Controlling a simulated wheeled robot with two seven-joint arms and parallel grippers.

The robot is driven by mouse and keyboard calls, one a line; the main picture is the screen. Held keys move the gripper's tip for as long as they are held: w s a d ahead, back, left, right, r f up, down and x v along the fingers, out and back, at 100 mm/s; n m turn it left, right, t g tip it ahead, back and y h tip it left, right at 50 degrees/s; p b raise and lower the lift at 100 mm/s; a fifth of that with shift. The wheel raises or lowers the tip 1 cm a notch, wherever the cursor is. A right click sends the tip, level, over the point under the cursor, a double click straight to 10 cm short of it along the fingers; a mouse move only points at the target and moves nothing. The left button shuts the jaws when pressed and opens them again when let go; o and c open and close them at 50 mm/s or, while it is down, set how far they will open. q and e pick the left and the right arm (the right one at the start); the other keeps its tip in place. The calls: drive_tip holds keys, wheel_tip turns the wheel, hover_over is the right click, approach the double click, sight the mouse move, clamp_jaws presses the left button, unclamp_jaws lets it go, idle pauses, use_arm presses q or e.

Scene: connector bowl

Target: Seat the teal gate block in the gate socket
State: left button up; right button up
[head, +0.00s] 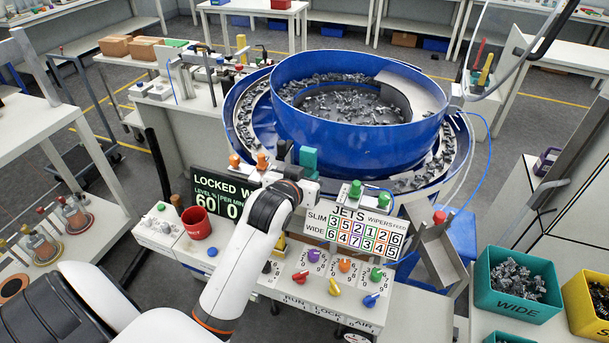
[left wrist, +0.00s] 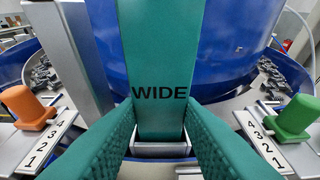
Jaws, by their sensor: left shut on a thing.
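The teal gate block (head: 308,157), marked WIDE, stands upright in front of the blue bowl. It fills the middle of the left wrist view (left wrist: 161,60). My left gripper (head: 304,178) is shut on it, with its two ribbed teal fingers on either side (left wrist: 161,120). The block's lower end is at the metal gate socket (left wrist: 161,149), which shows as a slotted silver piece between the fingers. I cannot tell how deep the block is in it. In the head view my wrist hides the socket. My right gripper is out of view.
The blue bowl (head: 345,105) with metal parts stands just behind. An orange knob (left wrist: 28,108) and a green knob (left wrist: 292,118) with numbered scales flank the gate. A red cup (head: 196,222) and control panel (head: 325,285) are in front; WIDE bin (head: 515,308) is right.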

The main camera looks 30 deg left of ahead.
use_arm(q)
drive_tip(key=o, duration=0.7)
drive_tip(key=shift+f, duration=0.1)
drive_tip(key=shift+s+r, duration=0.1)
drive_tip(key=shift+r, duration=0.1)
drive_tip(key=p+v, duration=0.2)
drive_tip(key=v, duration=0.9)
drive_tip(key=shift+s+d+r+p, duration=0.1)
drive_tip(key=shift+s+r+p, duration=0.15)
drive_tip(key=shift+s+p, duration=0.15)
drive_tip(key=shift+f, duration=0.1)
